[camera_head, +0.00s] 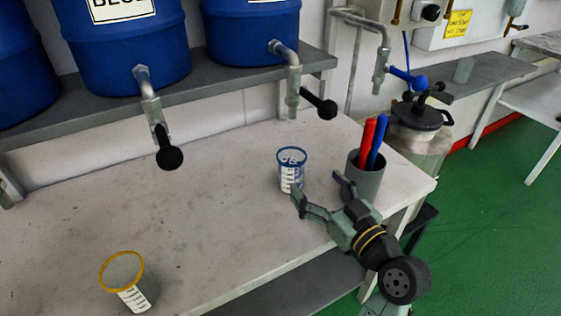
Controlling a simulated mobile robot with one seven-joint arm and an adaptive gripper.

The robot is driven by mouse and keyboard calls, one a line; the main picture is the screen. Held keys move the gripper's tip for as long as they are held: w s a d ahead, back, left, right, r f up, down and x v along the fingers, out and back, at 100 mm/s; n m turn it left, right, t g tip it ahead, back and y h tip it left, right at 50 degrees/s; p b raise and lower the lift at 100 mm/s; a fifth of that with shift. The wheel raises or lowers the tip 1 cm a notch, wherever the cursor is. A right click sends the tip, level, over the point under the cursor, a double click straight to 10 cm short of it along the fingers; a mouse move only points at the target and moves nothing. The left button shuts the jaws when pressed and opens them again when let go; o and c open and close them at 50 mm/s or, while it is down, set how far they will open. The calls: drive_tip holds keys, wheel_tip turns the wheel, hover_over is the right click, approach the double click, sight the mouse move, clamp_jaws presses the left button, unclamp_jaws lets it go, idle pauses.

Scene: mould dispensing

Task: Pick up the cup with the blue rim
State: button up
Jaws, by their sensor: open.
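The cup with the blue rim (290,172) stands upright on the pale worktop (200,213). It is clear, with white markings on its side. My gripper (317,187) is open, its two fingers pointing toward the back left. The fingertips are close to the cup on its near right side, and one finger overlaps its lower edge in the picture. I cannot tell if they touch. Nothing is between the fingers. A second cup with a yellow rim (128,283) stands at the front left of the worktop.
A grey holder (366,183) with red and blue sticks stands just right of my gripper. Blue barrels (125,50) with taps (164,140) sit on a shelf behind; the taps overhang the worktop. A metal pot (418,130) stands at the right. The worktop's middle is clear.

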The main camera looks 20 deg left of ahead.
sight(299, 165)
drive_tip(key=p+x, duration=0.3)
drive_tip(key=x, duration=0.7)
drive_tip(key=shift+w+a+r+p, duration=0.1)
drive_tip(key=shift+w+a+p, duration=0.05)
drive_tip(key=shift+p, duration=0.2)
drive_tip(key=shift+w+a, duration=0.3)
drive_tip(key=c, duration=1.4)
drive_tip(key=shift+c, duration=1)
